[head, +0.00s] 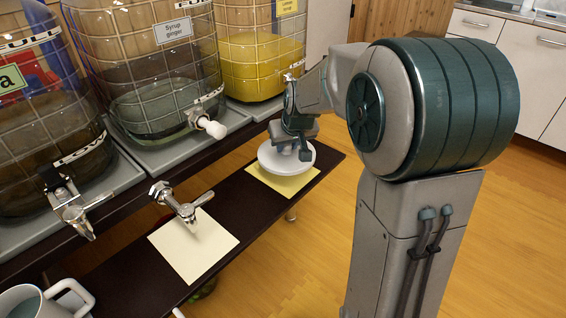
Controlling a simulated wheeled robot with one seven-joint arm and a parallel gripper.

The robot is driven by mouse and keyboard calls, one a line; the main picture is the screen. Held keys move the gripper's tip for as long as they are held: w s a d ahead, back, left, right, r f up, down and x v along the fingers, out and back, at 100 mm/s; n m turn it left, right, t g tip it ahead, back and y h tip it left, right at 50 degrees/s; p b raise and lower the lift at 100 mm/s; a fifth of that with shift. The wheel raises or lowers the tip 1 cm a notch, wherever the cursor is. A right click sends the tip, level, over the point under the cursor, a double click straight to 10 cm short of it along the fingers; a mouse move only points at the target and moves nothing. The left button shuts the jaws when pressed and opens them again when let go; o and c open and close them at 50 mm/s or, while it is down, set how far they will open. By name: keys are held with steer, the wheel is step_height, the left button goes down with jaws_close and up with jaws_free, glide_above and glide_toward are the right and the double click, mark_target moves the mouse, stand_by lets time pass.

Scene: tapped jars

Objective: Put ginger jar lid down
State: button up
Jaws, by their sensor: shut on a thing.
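A white round lid (268,160) with a raised middle is in my gripper (304,150), which is shut on its knob. The lid is level, over a pale yellow square (285,186) on the dark lower shelf; I cannot tell whether it touches the square.
A yellow-filled jar (262,60) stands behind my gripper, and a brown-filled jar (45,130) at the left has a metal tap (75,212). Another metal tap (181,204) shows over a second pale square (195,250). A mug (25,302) sits at the lower left.

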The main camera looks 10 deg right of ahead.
mark_target(284, 155)
steer(key=shift+w+a+f, duration=0.2)
steer(key=shift+a+f, duration=0.25)
steer(key=shift+a, duration=0.15)
steer(key=shift+f+b, duration=1)
steer(key=shift+f, duration=0.9)
steer(key=shift+f, duration=0.2)
steer(key=o, duration=1)
steer(key=shift+c, duration=0.2)
steer(key=shift+r, duration=0.15)
